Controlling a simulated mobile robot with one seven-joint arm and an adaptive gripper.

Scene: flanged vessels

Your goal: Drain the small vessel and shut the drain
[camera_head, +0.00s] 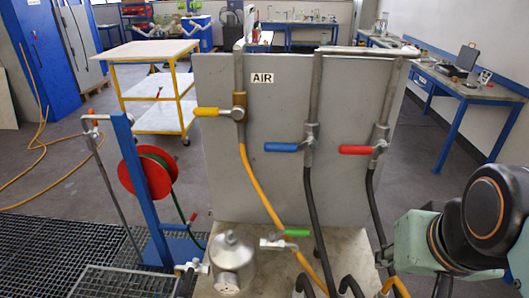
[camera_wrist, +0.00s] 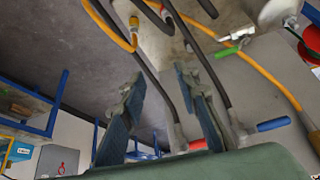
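The small vessel (camera_head: 232,258) is a silver metal pot with a domed top, standing at the front of the plinth. In the wrist view part of it shows at the top right (camera_wrist: 272,10). A valve with a green lever (camera_head: 296,233) sits right of the vessel; the lever also shows in the wrist view (camera_wrist: 227,53). A pale valve (camera_head: 190,267) is at the vessel's lower left. Which valve is the drain, I cannot tell. My gripper (camera_wrist: 160,75) is open and empty, with hoses behind its fingers and apart from the vessel. In the head view only my arm shows, at the right.
A grey panel (camera_head: 275,175) behind the vessel carries pipes with a yellow lever (camera_head: 206,112), a blue lever (camera_head: 281,147) and a red lever (camera_head: 355,150). Hoses run down from them. A blue post with a red hose reel (camera_head: 145,175) stands left, above floor grating (camera_head: 60,245).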

